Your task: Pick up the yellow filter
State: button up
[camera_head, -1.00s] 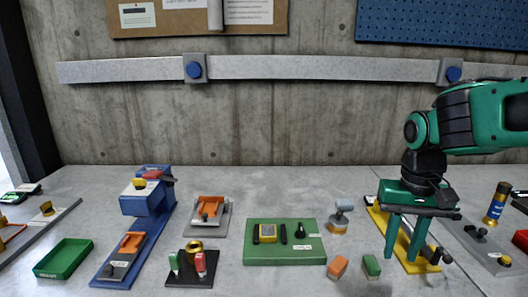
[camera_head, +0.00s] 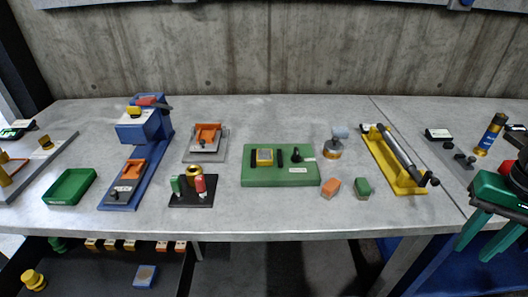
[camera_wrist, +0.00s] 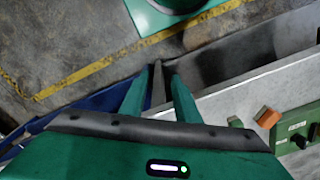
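A yellow, stepped round piece (camera_head: 33,280) stands on the dark lower shelf at bottom left of the head view; it looks like the yellow filter, though I cannot be certain. My gripper (camera_head: 477,247) is at the far right of the head view, beyond the yellow-based fixture and far from that piece. In the wrist view its two green fingers (camera_wrist: 160,72) are apart, with no object held between them. The wrist view shows floor and the bench side, not the yellow piece.
The grey bench (camera_head: 230,218) carries a blue press (camera_head: 145,125), a green tray (camera_head: 70,187), a green board (camera_head: 270,178) and a yellow fixture (camera_head: 388,160). Several orange-and-white blocks and a blue block (camera_head: 145,276) are on the lower shelf. The bench's front edge lies above it.

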aim_at(265, 157)
jog(key=z, duration=0.95)
jog(key=k, duration=1.3)
jog(key=u, duration=1.05)
jog(key=i, duration=1)
jog(key=z, duration=0.1)
